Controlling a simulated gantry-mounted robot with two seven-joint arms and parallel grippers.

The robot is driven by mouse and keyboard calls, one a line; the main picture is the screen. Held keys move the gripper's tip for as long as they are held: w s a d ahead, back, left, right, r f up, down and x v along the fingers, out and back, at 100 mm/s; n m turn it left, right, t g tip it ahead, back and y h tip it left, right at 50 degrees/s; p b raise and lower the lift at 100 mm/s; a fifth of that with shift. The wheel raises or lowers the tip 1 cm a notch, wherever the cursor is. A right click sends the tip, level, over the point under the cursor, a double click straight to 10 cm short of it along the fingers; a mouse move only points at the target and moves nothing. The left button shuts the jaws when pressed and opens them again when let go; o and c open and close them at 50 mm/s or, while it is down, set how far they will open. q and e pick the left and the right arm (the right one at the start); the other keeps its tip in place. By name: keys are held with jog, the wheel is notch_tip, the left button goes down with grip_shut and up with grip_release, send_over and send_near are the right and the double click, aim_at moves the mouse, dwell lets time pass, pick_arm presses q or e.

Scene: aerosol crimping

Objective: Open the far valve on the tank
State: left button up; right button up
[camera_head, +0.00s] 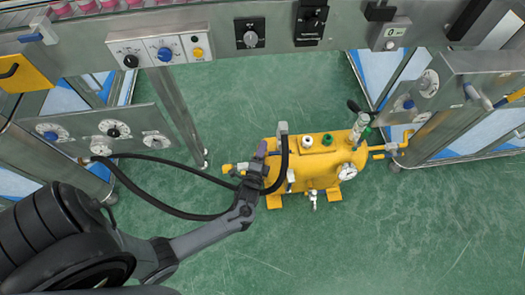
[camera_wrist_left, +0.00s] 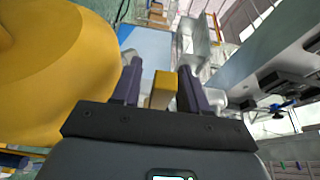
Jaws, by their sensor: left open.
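The yellow tank (camera_head: 325,160) lies on the green floor in the head view. It has a gauge (camera_head: 347,171), knobs on top, and yellow pipe fittings at its left (camera_head: 228,169) and right (camera_head: 399,149) ends. My left gripper (camera_head: 262,152) is at the tank's left end, beside the black hose. In the left wrist view my gripper (camera_wrist_left: 160,76) is open, with a yellow bar-like part (camera_wrist_left: 162,92) between its fingers; contact cannot be told. The tank's rounded yellow body (camera_wrist_left: 45,75) fills the left. Which fitting is the far valve is unclear. My right gripper is not visible.
A black hose (camera_head: 165,213) loops from the left panel (camera_head: 104,130) to the tank. A metal rail with dials (camera_head: 158,46) crosses the top. Another panel (camera_head: 440,85) stands at the right. The green floor in front of the tank is clear.

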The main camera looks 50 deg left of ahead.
pick_arm(q)
grip_shut()
dwell(0.3)
jog(key=shift+r+p, duration=0.3)
jog(key=shift+p, duration=0.25)
jog(key=shift+w+d+r+m+g+h+p, duration=0.15)
jog(key=shift+r+m+g+p, duration=0.65)
jog(key=shift+p, duration=1.3)
jog(key=shift+w+d+r+m+g+h+p, duration=0.1)
jog(key=shift+w+r+m+p, duration=0.3)
jog(key=shift+m+p, duration=1.3)
jog(key=shift+w+d+r+m+g+h+p, duration=0.15)
jog(key=shift+r+m+g+p, duration=0.45)
jog(key=shift+p, duration=1.95)
jog(key=shift+s+r, duration=0.1)
grip_release()
